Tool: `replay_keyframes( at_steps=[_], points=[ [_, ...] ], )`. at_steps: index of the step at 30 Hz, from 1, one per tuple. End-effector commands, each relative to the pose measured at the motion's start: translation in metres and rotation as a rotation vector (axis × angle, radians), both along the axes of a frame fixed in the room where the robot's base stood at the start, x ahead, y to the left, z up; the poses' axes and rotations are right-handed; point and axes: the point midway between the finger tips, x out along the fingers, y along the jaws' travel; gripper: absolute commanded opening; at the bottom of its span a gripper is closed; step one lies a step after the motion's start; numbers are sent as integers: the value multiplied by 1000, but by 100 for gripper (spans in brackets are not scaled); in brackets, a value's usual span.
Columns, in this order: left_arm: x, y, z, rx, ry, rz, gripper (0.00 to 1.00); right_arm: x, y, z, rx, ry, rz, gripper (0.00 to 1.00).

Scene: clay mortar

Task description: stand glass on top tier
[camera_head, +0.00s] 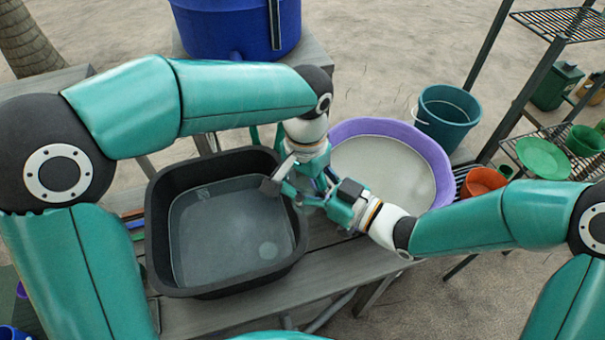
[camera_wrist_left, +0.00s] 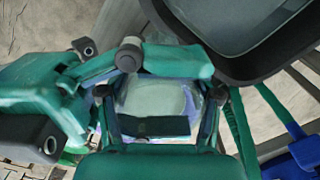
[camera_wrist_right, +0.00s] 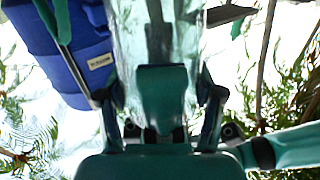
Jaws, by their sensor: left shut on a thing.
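A clear glass (camera_wrist_left: 150,97) is between the fingers of my left gripper (camera_head: 312,194), which is shut on it. In the right wrist view the glass (camera_wrist_right: 130,45) rises between the fingers of my right gripper (camera_head: 320,186). Whether those fingers press on it I cannot tell. The two grippers meet above the bench, between the black basin and the purple tub. They largely hide the glass in the head view. A dark metal rack with wire shelves stands at the right; its top tier (camera_head: 570,22) looks empty where it shows.
The black basin (camera_head: 160,240) and purple tub (camera_head: 441,165) hold liquid. A teal bucket (camera_head: 440,130) stands behind the tub. A blue barrel (camera_head: 225,30) is at the back.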

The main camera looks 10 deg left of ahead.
Motion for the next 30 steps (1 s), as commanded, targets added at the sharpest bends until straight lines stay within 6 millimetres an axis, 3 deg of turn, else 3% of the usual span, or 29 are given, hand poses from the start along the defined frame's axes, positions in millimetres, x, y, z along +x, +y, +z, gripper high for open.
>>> replay_keyframes(
  at_steps=[1,5,6,10,22,30],
  points=[
    [0,0,0,0,1,0,0,1,0,0,0,0,-2,45],
    [0,0,0,-1,1,0,0,1,0,0,0,0,-2,24],
    [0,0,0,-1,1,0,70,1,0,1,1,0,-3,24],
    [0,0,0,-1,1,0,91,1,0,1,1,0,-2,24],
    [0,-1,7,-1,-1,0,93,1,0,0,0,0,-1,24],
    [1,-1,51,-3,-4,0,93,1,0,0,0,0,-1,24]
  ],
)
